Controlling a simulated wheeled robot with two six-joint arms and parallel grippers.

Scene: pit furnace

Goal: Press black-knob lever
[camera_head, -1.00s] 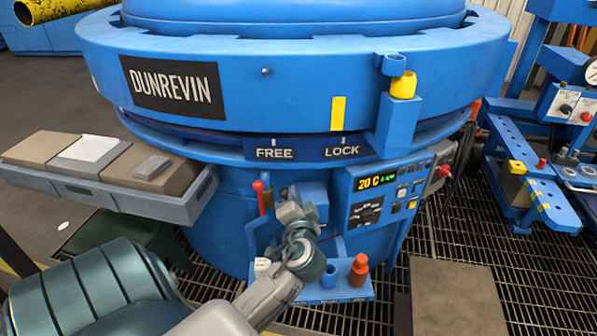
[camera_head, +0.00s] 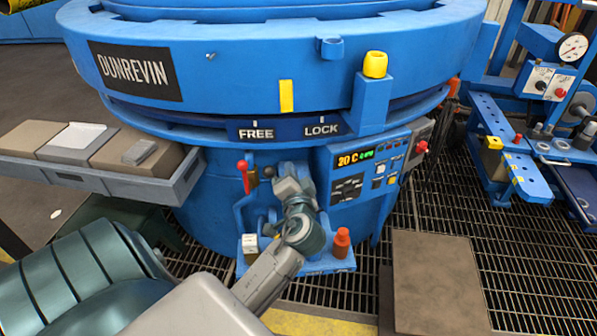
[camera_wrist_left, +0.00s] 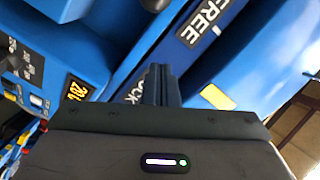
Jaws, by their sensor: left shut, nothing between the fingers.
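In the head view, my left gripper (camera_head: 288,178) reaches up from below to the front of the blue furnace, under the FREE and LOCK labels. It is shut and empty. In the wrist view its closed fingers (camera_wrist_left: 160,85) point toward the blue panel between the labels and the display. A rounded dark knob (camera_wrist_left: 155,4) shows at the wrist view's top edge, apart from the fingers; I cannot tell for sure that it is the lever's black knob.
A red-knob lever (camera_head: 243,168) stands left of the gripper. A control panel (camera_head: 370,170) with a display is to its right. A grey tray (camera_head: 100,182) with blocks juts out at left.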

